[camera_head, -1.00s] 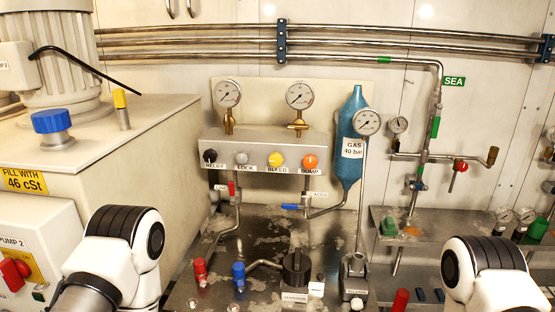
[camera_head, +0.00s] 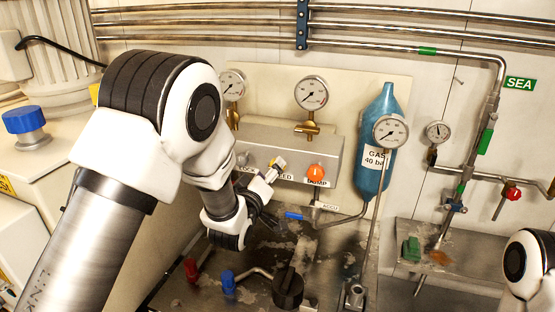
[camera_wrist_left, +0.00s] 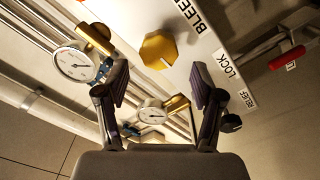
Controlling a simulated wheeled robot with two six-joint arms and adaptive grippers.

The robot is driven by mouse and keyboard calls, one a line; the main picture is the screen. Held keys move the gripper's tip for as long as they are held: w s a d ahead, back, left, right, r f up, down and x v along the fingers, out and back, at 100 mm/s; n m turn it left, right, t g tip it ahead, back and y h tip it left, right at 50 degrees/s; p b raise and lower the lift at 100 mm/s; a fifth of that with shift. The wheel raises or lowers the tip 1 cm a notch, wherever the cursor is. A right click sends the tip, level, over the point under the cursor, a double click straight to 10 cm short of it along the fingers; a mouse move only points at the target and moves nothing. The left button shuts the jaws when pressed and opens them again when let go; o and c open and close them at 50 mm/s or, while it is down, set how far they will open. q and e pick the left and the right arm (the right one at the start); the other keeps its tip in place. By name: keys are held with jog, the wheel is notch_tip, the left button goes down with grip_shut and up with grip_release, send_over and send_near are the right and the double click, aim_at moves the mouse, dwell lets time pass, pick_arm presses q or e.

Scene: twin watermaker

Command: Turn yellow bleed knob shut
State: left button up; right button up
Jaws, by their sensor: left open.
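The yellow bleed knob (camera_wrist_left: 159,50) shows large in the left wrist view, on the pale panel (camera_wrist_left: 212,60) beside its BLEED label. In the head view it is mostly hidden behind my left gripper (camera_head: 270,178). In the left wrist view my left gripper (camera_wrist_left: 158,78) is open, its two dark fingers apart with nothing between them. The knob appears just beyond the gap between the fingertips, and no contact shows. My right gripper is out of view; only part of the right arm shows at the lower right.
The orange DUMP knob (camera_head: 316,172) sits right of the gripper. The black RELIEF knob (camera_wrist_left: 231,122) is near one finger in the wrist view. Gauges (camera_head: 311,93) stand above the panel, a blue gas bottle (camera_head: 376,150) to its right. A blue-handled valve (camera_head: 294,216) lies below.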

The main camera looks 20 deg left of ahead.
pick_arm(q)
jog(key=w, duration=0.1)
jog(key=w+d, duration=0.1)
jog(key=w, duration=0.2)
jog(key=shift+w+d+f+p, duration=0.15)
jog(key=shift+w+f+p, duration=0.15)
jog(key=shift+w+p, duration=0.1)
jog(key=shift+s, duration=0.15)
jog(key=shift+s+a+r, duration=0.1)
jog(key=shift+s+a, duration=0.05)
jog(key=shift+a, duration=0.1)
jog(key=shift+c, duration=0.9)
jog(key=c, duration=1)
jog(key=shift+o, duration=0.2)
